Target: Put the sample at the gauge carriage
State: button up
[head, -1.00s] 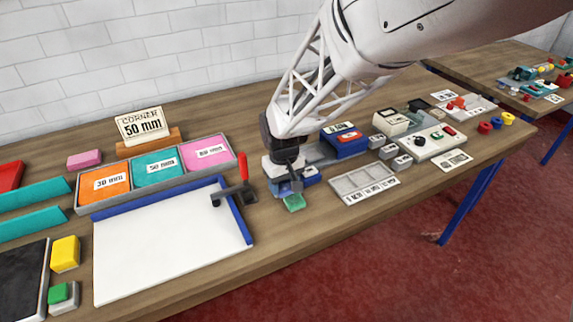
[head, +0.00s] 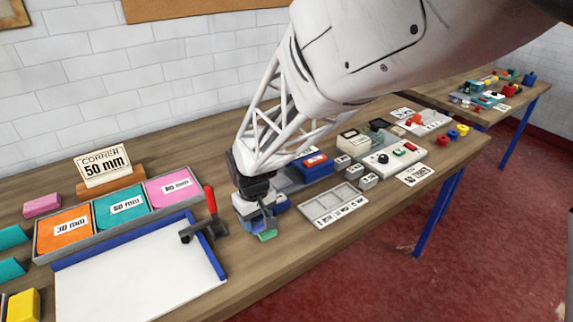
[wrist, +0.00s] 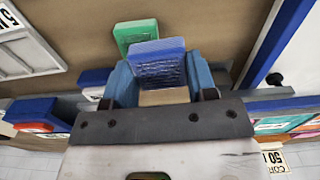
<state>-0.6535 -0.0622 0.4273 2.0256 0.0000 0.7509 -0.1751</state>
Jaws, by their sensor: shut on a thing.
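My gripper (head: 262,222) is low over the table, just right of the clamp by the white board. It also shows in the wrist view (wrist: 161,80), where its two blue fingers are shut on a blue textured block with a tan lower part, which looks like the sample (wrist: 160,62). A green block (wrist: 136,32) lies just beyond the sample; it also shows under the gripper in the head view (head: 267,236). The gauge (head: 290,180), with a grey rail and blue body, stands behind and right of the gripper. Its carriage is mostly hidden, and contact with the sample cannot be told.
The red-handled clamp (head: 210,200) stands close left of my gripper, at the corner of the white board (head: 130,280). A grey divided tray (head: 333,205) lies to the right, with small grey blocks (head: 368,181) and a control box (head: 395,158) beyond. The table front edge is near.

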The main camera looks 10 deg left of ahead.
jog(key=shift+w+d, duration=0.1)
jog(key=shift+m, duration=0.3)
jog(key=w+d, duration=0.2)
jog(key=w+d+r, duration=0.1)
jog(key=w+d, duration=0.2)
jog(key=w+d+r, duration=0.1)
jog(key=w+d, duration=0.2)
jog(key=shift+w, duration=0.2)
jog(key=shift+w, duration=0.1)
send_over(280, 181)
jog(key=shift+f, duration=0.7)
dwell(0.4)
jog(key=shift+f, duration=0.1)
jog(key=shift+f, duration=1.65)
jog(key=shift+f, duration=0.15)
